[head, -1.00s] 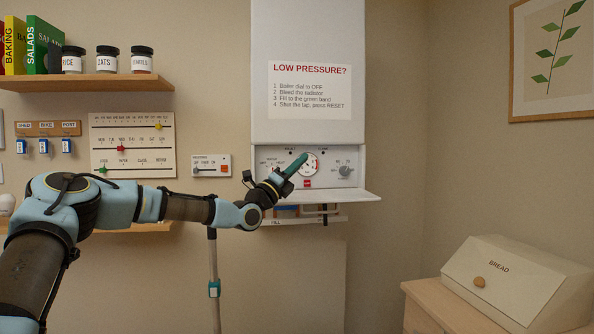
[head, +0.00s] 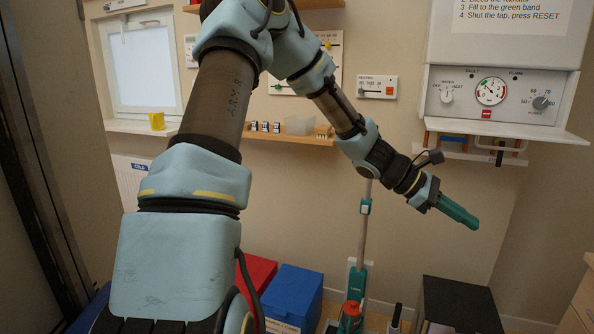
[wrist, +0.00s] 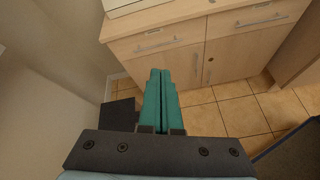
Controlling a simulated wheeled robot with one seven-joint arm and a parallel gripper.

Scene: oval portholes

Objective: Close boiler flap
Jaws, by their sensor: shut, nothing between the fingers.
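The white boiler (head: 505,38) hangs on the wall at the upper right of the head view. Its flap (head: 520,130) is open and juts out flat below the control panel. The panel (head: 465,93) is exposed, with a round gauge (head: 491,91), two knobs and a red button (head: 486,114). My gripper (head: 474,223) is below the flap, apart from it, with its green fingers pointing down to the right. In the wrist view the fingers (wrist: 160,75) are together and empty. The boiler is out of the wrist view.
Under the flap are pipes and taps on a white strip (head: 470,154). A wooden shelf (head: 290,138) is at the left. A dark box (head: 458,305), a blue box (head: 293,297) and an upright pole (head: 363,220) stand below. A wooden cabinet (wrist: 190,60) shows in the wrist view.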

